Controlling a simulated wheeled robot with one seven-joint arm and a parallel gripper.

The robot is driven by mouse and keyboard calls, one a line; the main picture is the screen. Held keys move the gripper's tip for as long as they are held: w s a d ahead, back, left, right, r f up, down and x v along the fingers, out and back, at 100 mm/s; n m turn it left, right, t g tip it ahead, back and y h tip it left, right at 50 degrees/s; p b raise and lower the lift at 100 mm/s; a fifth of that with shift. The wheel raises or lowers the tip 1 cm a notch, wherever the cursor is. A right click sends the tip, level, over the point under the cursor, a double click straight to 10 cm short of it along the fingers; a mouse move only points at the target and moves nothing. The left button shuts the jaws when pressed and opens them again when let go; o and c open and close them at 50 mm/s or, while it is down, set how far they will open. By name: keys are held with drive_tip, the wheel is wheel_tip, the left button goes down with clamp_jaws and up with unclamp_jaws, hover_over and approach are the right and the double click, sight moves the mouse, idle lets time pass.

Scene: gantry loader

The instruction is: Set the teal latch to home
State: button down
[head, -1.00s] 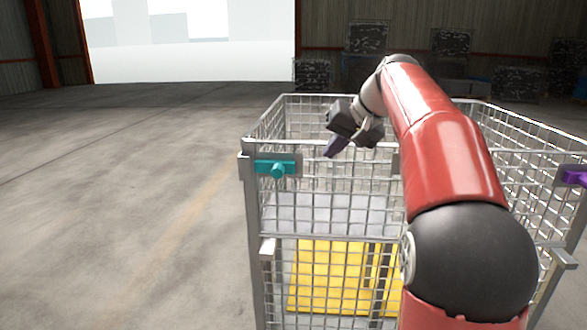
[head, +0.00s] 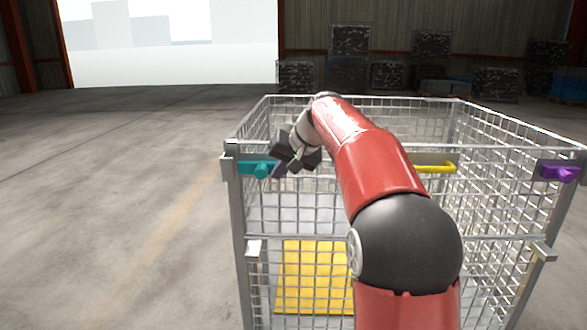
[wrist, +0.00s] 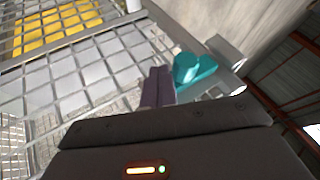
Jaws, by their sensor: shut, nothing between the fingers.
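The teal latch (head: 256,168) sits on the upper left front corner of the wire mesh cage. In the wrist view its teal knob and bar (wrist: 194,70) are just right of the fingertips. My gripper (head: 278,171) is shut and empty, its dark purple fingers (wrist: 157,86) pressed together. The fingers are close beside the right side of the teal latch. I cannot tell whether they touch it. In the head view the fingers partly hide the latch's right end.
A purple latch (head: 559,173) is on the cage's right front corner, and a yellow handle (head: 434,168) lies between, behind my arm. The wire cage (head: 240,205) has a yellow panel (head: 312,282) low inside. Open floor (head: 110,220) lies to the left.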

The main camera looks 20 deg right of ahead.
sight(264, 170)
drive_tip(key=shift+w+a, duration=0.1)
drive_tip(key=shift+a, duration=0.2)
drive_tip(key=a, duration=0.1)
drive_tip(key=w+a+p, duration=0.1)
drive_tip(key=a, duration=0.1)
drive_tip(key=shift+a+r, duration=0.15)
idle(0.4)
